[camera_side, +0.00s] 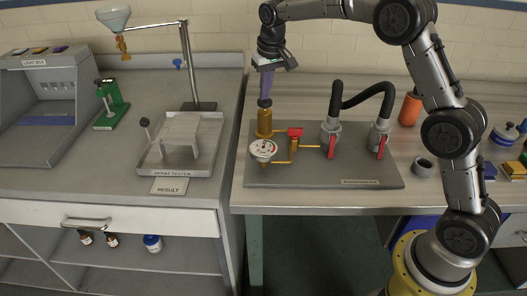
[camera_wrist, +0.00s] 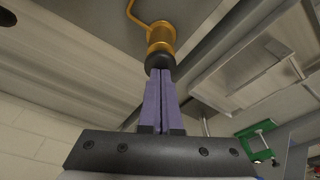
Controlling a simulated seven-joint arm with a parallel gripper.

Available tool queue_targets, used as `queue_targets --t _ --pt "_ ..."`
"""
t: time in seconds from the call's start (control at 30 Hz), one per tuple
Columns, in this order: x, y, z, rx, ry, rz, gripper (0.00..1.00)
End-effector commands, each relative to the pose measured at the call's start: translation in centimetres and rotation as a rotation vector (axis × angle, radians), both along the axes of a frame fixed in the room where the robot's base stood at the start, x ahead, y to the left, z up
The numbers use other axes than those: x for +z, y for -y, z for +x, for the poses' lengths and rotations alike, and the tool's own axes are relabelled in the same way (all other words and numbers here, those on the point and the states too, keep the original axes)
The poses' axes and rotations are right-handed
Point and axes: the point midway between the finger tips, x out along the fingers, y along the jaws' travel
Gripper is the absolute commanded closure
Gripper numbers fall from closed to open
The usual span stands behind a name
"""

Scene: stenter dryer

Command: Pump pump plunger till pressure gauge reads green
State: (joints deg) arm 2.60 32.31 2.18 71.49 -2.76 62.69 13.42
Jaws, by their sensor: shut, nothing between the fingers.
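The pump (camera_side: 264,122) is a brass cylinder with a dark plunger knob (camera_side: 265,102) on top, standing at the left of a grey base plate. My gripper (camera_side: 266,96) points down with its purple fingers together, right at the knob. In the wrist view the closed fingertips (camera_wrist: 160,72) meet or overlap the black knob (camera_wrist: 160,60), with the brass pump body (camera_wrist: 161,38) beyond; I cannot tell if they touch. The pressure gauge (camera_side: 263,149) is a round white dial in front of the pump. Its needle and coloured zones are too small to read.
A red valve (camera_side: 295,132) sits on the brass piping right of the pump. Two grey fittings with red levers (camera_side: 331,146) and a black hose (camera_side: 362,94) stand further right. The grey base plate (camera_side: 330,175) has free room in front. A grey tester tray (camera_side: 150,165) stands left.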

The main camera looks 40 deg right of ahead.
Motion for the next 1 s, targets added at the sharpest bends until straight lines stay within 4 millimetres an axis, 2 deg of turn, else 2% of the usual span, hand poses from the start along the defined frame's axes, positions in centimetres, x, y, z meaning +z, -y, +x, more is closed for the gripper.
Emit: queue_targets --t 0.07,0.27,0.8,1.0 --pt "-0.7 0.0 -0.1 0.0 -0.007 0.0 1.0" --pt "-0.5 0.0 -0.1 0.0 -0.007 0.0 1.0" --pt "3.2 0.0 0.0 0.0 -0.004 0.0 1.0" --pt "3.6 0.0 0.0 0.0 -0.004 0.0 1.0"
